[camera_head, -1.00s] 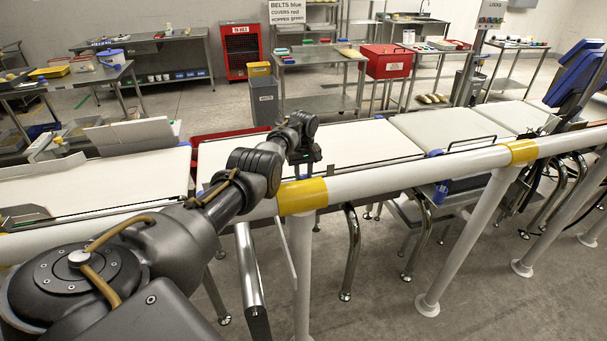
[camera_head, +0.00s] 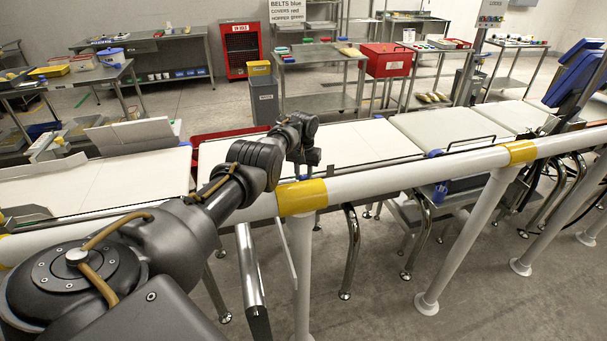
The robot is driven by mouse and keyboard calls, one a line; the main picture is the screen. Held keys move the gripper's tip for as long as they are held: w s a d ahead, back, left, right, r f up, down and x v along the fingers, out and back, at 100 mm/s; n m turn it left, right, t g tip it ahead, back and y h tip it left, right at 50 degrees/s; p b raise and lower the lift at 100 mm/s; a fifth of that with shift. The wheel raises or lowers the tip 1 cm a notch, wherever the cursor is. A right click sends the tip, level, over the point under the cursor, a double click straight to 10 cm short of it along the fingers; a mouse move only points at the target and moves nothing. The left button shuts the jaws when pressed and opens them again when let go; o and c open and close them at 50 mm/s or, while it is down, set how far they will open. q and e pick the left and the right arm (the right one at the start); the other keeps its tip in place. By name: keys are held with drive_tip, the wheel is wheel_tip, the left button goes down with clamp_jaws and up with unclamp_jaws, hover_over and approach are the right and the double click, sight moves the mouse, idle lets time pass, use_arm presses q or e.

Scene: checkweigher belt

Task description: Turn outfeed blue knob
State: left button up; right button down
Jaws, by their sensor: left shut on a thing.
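My left gripper (camera_head: 307,163) points down at the near edge of the middle belt, just beyond the white rail. It is shut on a small blue knob (camera_head: 304,177), of which only a sliver shows below the fingers. The gripper and the rail hide the rest, so I cannot tell how far the knob is turned. Another blue knob (camera_head: 436,154) sits at the near edge farther right, where two belts meet. My right gripper is not in view.
The white rail (camera_head: 400,174) with yellow bands runs across the front, between me and the belts, close under my left arm. The middle belt (camera_head: 360,143) is empty. A blue screen (camera_head: 575,75) stands at the far right. Tables and a red box (camera_head: 386,61) stand behind.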

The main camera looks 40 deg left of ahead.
sight(304, 176)
use_arm(q)
drive_tip(key=shift+m, duration=0.6)
drive_tip(key=o, duration=1)
drive_tip(key=shift+c, duration=0.2)
drive_tip(key=shift+r, duration=0.35)
wheel_tip(304, 176, up, 10)
drive_tip(key=p, duration=0.2)
